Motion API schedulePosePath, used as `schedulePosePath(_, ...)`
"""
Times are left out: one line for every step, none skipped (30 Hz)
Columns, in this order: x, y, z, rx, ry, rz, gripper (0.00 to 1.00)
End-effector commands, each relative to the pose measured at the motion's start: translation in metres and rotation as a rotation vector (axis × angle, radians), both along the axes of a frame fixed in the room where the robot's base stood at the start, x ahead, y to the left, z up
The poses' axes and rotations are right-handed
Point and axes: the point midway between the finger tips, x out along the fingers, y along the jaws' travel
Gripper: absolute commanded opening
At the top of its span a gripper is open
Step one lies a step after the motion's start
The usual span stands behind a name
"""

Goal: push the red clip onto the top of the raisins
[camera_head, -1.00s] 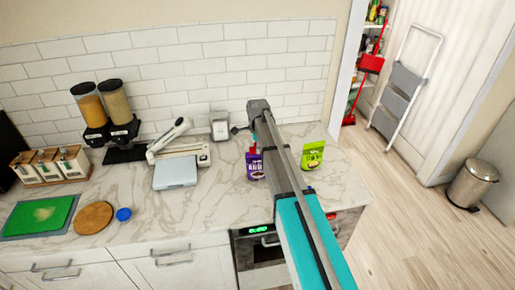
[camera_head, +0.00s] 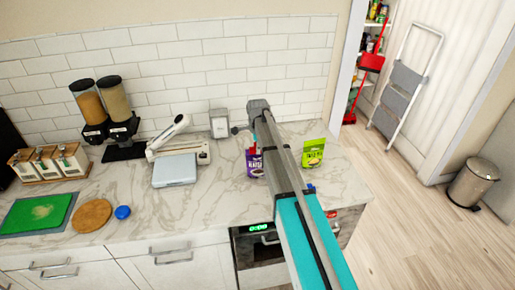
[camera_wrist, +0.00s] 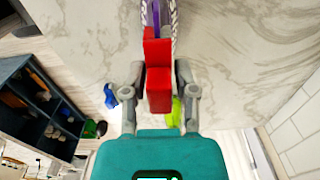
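My gripper (camera_wrist: 160,72) is shut on the red clip (camera_wrist: 158,88), with one finger on each side of it. The clip points toward the top of the wrist view, where the purple raisins bag (camera_wrist: 155,10) shows with a pale crimped edge. The clip's far end meets the bag's edge there; I cannot tell if its jaws are around it. In the head view the raisins bag (camera_head: 254,166) stands upright on the counter, left of my arm. A bit of red (camera_head: 253,149) shows at its top. My arm hides the fingers in that view.
A green bag (camera_head: 313,153) stands right of my arm on the marble counter (camera_head: 215,195). A napkin holder (camera_head: 219,124), a white slicer (camera_head: 180,153), cereal dispensers (camera_head: 117,110), a blue lid (camera_head: 123,212) and a round board (camera_head: 92,214) are to the left. The tiled wall is behind.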

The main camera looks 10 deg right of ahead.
Motion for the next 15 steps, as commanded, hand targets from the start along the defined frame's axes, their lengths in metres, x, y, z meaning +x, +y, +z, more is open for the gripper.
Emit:
schedulePosePath(0.0,0.0,0.0002,0.0,0.0,0.0,0.55)
schedulePosePath(0.0,0.0,0.0002,0.0,0.0,0.0,0.61)
schedulePosePath(0.0,0.0,0.0002,0.0,0.0,0.0,0.67)
schedulePosePath(0.0,0.0,0.0002,0.0,0.0,0.0,0.67)
schedulePosePath(0.0,0.0,0.0002,0.0,0.0,0.0,0.67)
schedulePosePath(0.0,0.0,0.0002,0.0,0.0,0.0,0.67)
schedulePosePath(0.0,0.0,0.0002,0.0,0.0,0.0,0.67)
schedulePosePath(0.0,0.0,0.0002,0.0,0.0,0.0,0.67)
schedulePosePath(0.0,0.0,0.0002,0.0,0.0,0.0,0.67)
schedulePosePath(0.0,0.0,0.0002,0.0,0.0,0.0,0.67)
schedulePosePath(0.0,0.0,0.0002,0.0,0.0,0.0,0.67)
schedulePosePath(0.0,0.0,0.0002,0.0,0.0,0.0,0.67)
schedulePosePath(0.0,0.0,0.0003,0.0,0.0,0.0,0.67)
schedulePosePath(0.0,0.0,0.0004,0.0,0.0,0.0,0.67)
schedulePosePath(0.0,0.0,0.0008,0.0,0.0,0.0,0.67)
